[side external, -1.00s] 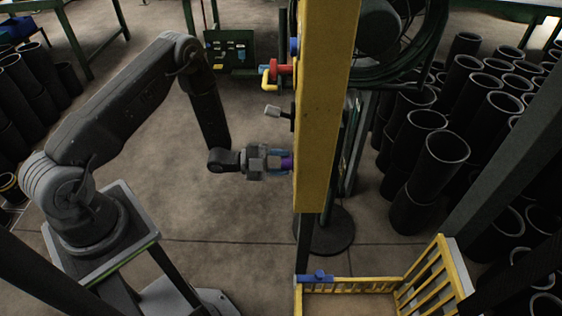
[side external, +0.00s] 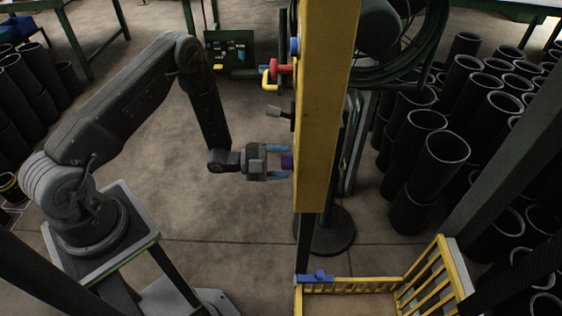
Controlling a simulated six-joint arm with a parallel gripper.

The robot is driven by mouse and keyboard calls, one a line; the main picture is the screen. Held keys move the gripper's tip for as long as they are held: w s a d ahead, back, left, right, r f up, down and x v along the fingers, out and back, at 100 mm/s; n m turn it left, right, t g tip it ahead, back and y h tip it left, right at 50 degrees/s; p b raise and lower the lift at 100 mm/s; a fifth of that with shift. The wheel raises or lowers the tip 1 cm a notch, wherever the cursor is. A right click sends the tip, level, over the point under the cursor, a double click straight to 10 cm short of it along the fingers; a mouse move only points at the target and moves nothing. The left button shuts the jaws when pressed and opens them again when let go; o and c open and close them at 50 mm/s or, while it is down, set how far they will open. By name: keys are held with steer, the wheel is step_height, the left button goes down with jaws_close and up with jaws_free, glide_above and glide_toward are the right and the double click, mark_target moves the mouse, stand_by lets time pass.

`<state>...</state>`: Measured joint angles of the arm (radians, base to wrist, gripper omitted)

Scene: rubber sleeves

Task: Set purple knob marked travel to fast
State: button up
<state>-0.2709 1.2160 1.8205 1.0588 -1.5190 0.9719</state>
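The purple knob (side external: 287,161) sticks out from the left side of the yellow panel (side external: 327,100), low down. Its marking and pointer cannot be read from this side. My gripper (side external: 279,161) faces the knob from the left, level with it. Its two blue-tipped fingers are spread, one at the upper side and one at the lower side of the knob, with gaps showing between them and the knob.
Above the knob, a grey lever (side external: 278,112), a red valve-like part (side external: 281,69) with a yellow handle and a blue knob (side external: 294,46) stick out of the panel. A yellow railed crate (side external: 350,288) stands below. Black sleeves (side external: 437,165) stand at right.

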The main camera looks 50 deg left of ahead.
steer(key=v, duration=1.3)
steer(key=shift+s+a, duration=0.25)
steer(key=shift+s, duration=0.05)
